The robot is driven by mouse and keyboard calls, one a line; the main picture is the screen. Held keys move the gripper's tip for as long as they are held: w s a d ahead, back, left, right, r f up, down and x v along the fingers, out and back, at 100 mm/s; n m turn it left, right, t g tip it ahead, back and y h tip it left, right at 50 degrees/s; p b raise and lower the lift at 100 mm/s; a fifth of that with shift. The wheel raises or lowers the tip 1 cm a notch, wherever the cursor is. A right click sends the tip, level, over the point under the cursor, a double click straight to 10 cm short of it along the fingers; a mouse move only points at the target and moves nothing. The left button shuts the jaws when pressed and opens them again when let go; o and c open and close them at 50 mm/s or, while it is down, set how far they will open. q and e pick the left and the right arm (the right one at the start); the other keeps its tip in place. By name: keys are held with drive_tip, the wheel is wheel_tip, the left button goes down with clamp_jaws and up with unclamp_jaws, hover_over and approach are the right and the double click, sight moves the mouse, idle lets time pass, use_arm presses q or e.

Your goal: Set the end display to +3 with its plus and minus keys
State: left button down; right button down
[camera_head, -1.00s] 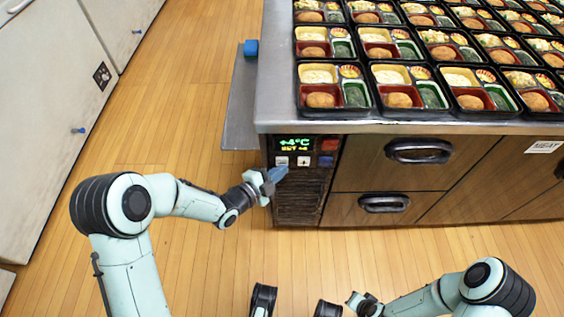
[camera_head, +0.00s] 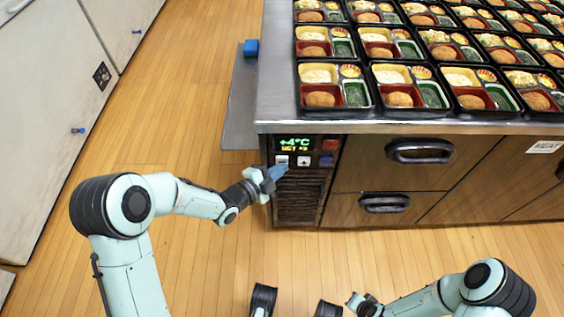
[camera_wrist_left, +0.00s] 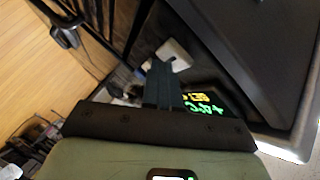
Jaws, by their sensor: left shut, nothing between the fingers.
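The end display (camera_head: 295,143) is a dark panel on the counter's left end, with green "+4°C" above a smaller yellow set line that seems to read +3. Below it are the pale minus key (camera_head: 282,160) and the pale plus key (camera_head: 304,161). My left gripper (camera_head: 281,169) is shut and empty, its blue fingertips just below the minus key; I cannot tell if they touch it. In the left wrist view the display (camera_wrist_left: 206,103) is partly hidden behind the fingers (camera_wrist_left: 162,86), and a pale key (camera_wrist_left: 173,52) shows beyond them. My right gripper (camera_head: 362,303) is low in the head view, its jaws unclear.
A vent grille (camera_head: 298,200) lies below. Drawers with dark handles (camera_head: 419,150) are to the right. Bento trays (camera_head: 337,101) cover the counter. The wooden floor at left is open.

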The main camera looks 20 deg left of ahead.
use_arm(q)
drive_tip(key=shift+s, duration=0.1)
drive_tip(key=shift+s+d, duration=0.25)
drive_tip(key=shift+s, duration=0.5)
use_arm(e)
drive_tip(key=shift+f, duration=0.1)
use_arm(q)
drive_tip(key=shift+s+d+b, duration=0.1)
drive_tip(key=shift+s+d, duration=0.15)
drive_tip(key=shift+s, duration=0.55)
drive_tip(key=shift+s+d+b, duration=0.15)
drive_tip(key=shift+s+d, duration=0.05)
drive_tip(key=shift+s, duration=0.6)
drive_tip(key=shift+s+d+b, duration=0.1)
drive_tip(key=shift+s+d, duration=0.15)
drive_tip(key=shift+s, duration=0.55)
use_arm(e)
drive_tip(key=shift+f, duration=0.3)
use_arm(q)
drive_tip(key=shift+f, duration=0.1)
